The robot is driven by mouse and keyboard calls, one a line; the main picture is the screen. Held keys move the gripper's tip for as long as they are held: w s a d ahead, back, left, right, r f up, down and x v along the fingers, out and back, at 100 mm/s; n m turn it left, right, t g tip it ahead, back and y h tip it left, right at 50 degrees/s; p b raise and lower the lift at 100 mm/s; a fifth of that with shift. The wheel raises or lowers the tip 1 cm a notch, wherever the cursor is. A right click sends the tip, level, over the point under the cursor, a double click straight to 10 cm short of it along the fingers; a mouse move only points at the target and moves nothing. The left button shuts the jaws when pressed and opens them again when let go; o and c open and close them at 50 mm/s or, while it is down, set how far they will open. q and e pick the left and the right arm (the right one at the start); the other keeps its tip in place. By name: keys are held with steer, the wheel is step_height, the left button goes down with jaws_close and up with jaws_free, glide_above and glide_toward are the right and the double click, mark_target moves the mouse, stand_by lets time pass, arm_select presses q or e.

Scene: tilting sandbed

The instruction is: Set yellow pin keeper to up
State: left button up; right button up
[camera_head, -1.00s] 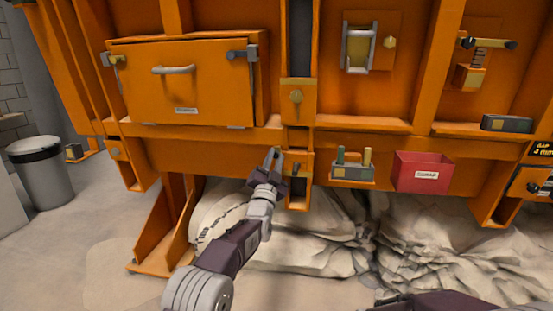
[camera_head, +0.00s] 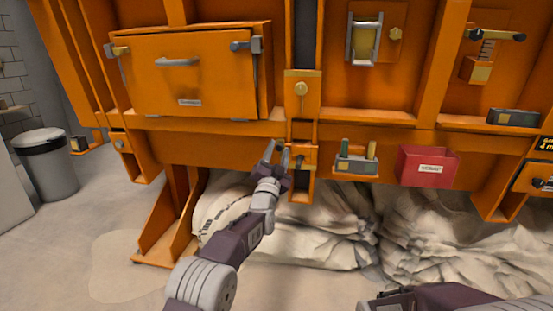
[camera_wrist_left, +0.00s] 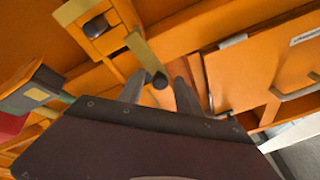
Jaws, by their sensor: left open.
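A small yellow lever (camera_wrist_left: 143,52) with a dark round knob on its end shows in the left wrist view; it looks like the pin keeper. In the head view the keeper (camera_head: 300,160) is small and partly hidden, on the orange post below a brass round-headed pin. My left gripper (camera_head: 275,151) is open just left of it. In the left wrist view my left gripper (camera_wrist_left: 158,92) has its fingers spread, with the dark knob showing between them. I cannot tell whether they touch. My right gripper is not in view; only part of that arm shows at the bottom.
An orange hatch door (camera_head: 190,75) with a handle is at upper left. A grey holder (camera_head: 357,166) with green and yellow pegs and a red box (camera_head: 428,165) sit to the right. Pale sacks (camera_head: 330,225) lie below. A grey bin (camera_head: 47,165) stands far left.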

arm_select(q)
steer(key=shift+s+a+f, duration=0.15)
steer(key=shift+s+f, duration=0.1)
steer(key=shift+s, duration=0.3)
steer(key=b+v, duration=0.7)
steer(key=shift+s, duration=0.3)
steer(key=shift+a+f, duration=0.1)
